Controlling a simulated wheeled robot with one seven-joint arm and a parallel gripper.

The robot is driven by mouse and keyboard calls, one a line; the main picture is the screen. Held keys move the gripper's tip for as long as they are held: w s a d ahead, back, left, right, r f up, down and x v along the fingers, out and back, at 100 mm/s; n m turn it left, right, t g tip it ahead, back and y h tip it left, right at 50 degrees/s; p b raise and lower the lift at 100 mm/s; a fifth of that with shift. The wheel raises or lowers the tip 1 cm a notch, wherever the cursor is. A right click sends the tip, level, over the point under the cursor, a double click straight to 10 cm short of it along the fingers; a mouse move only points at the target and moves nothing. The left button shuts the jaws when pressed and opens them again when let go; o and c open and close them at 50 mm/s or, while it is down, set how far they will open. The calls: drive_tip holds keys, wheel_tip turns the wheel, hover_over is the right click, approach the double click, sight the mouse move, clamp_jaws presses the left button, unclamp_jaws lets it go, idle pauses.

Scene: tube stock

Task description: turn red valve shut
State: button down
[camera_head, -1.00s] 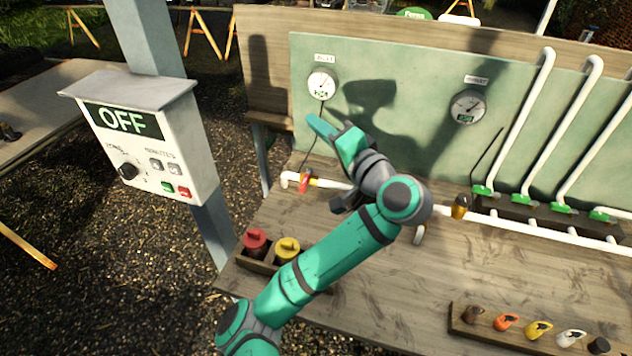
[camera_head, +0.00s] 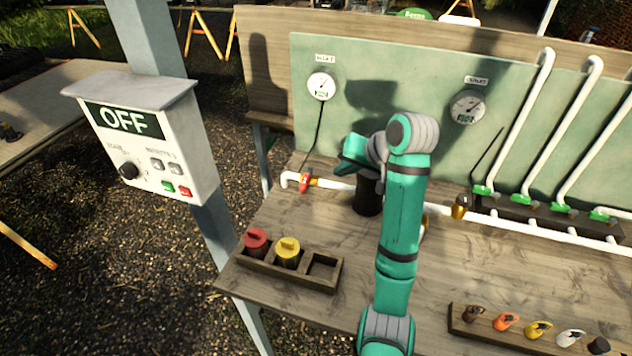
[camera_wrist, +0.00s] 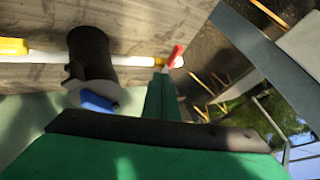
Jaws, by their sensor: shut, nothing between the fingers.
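The red valve (camera_head: 305,182) sits on the white pipe at the left end of the bench, below the left gauge. Its red handle stands across the pipe, tilted; it also shows in the wrist view (camera_wrist: 177,54), just past the fingertips. My gripper (camera_head: 346,160) is to the right of the valve and a little above the pipe, apart from the handle in the head view. In the wrist view my closed green fingers (camera_wrist: 161,80) point toward the valve and hide part of the pipe near it. Nothing is held.
A black cylinder (camera_head: 367,197) stands at the pipe, right below my gripper. A yellow-handled valve (camera_head: 460,206) is farther right. A wooden rack (camera_head: 318,276) with a red and a yellow canister stands in front. The bench between rack and pipe is clear. The control box (camera_head: 150,140) reads OFF.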

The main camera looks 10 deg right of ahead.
sight(306, 179)
drive_tip(key=a+x, duration=0.2)
drive_tip(key=x, duration=1)
drive_tip(key=shift+a, duration=0.25)
drive_tip(key=shift+s, duration=0.1)
